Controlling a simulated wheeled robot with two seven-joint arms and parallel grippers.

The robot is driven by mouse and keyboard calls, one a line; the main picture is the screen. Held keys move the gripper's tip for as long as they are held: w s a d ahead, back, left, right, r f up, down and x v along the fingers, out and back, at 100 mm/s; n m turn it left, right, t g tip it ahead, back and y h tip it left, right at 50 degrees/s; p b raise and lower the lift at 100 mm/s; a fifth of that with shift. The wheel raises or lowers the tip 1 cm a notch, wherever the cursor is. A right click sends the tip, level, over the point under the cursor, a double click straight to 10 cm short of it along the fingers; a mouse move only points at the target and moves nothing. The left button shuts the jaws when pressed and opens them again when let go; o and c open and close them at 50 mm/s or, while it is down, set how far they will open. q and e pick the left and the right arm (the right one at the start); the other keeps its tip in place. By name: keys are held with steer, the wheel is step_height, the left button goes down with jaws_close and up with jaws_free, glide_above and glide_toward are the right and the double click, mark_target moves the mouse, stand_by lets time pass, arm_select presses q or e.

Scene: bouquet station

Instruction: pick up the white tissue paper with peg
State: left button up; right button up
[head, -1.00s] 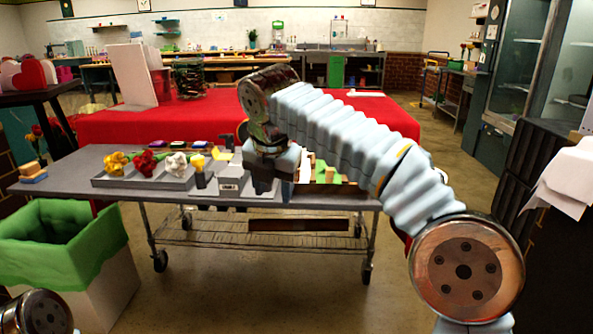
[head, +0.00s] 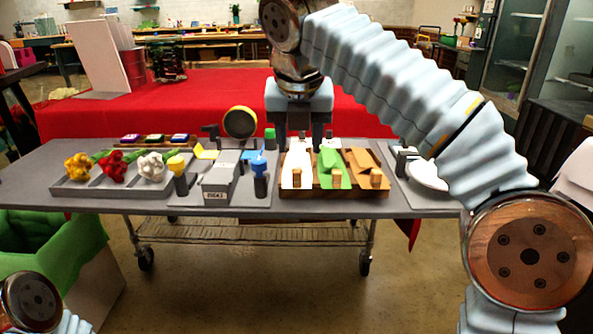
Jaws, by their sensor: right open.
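The white tissue paper (head: 297,160) lies in the left compartment of a brown wooden tray (head: 333,191) on the grey cart. A small wooden peg (head: 296,178) stands at its near end. My right gripper (head: 300,143) is open and empty, pointing down above and behind the white paper. Its fingers straddle the paper's far end in the picture; I see no contact. My left gripper is out of view; only part of my left arm shows at the lower left.
Green paper (head: 331,166) and orange paper (head: 365,162), each with a peg, fill the neighbouring compartments. A grey box (head: 220,184), yellow and blue tools stand left of the tray. A flower tray (head: 110,190) lies further left. A white round item (head: 428,175) lies right.

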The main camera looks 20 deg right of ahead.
mark_target(297, 170)
steer(key=x, duration=0.8)
steer(key=shift+a, duration=0.2)
jaws_close()
